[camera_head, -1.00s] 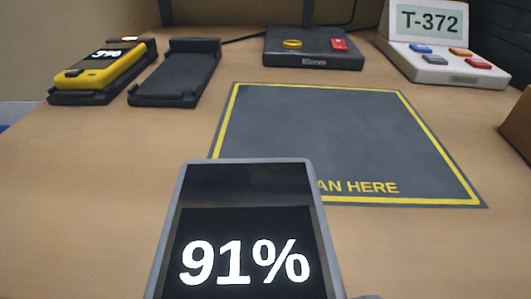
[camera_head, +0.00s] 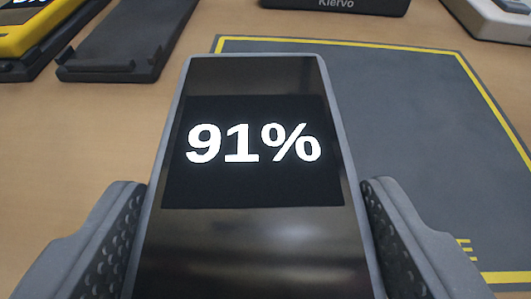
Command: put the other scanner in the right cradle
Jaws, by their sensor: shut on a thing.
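A grey scanner (camera_head: 255,240) with a dark screen reading 91% fills the middle of the view. My gripper (camera_head: 255,225) has a finger on each side of it and is shut on it. The right cradle (camera_head: 128,40) is a dark, empty stand at the upper left, beyond the scanner and apart from it. The left cradle (camera_head: 18,68) beside it holds a yellow scanner (camera_head: 25,30), partly cut off by the picture edge.
A dark mat (camera_head: 420,120) with a yellow border lies to the right, partly behind the held scanner. A dark block marked Klervo (camera_head: 335,5) and a pale device (camera_head: 490,18) stand at the back. Bare wooden table (camera_head: 75,140) shows at left.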

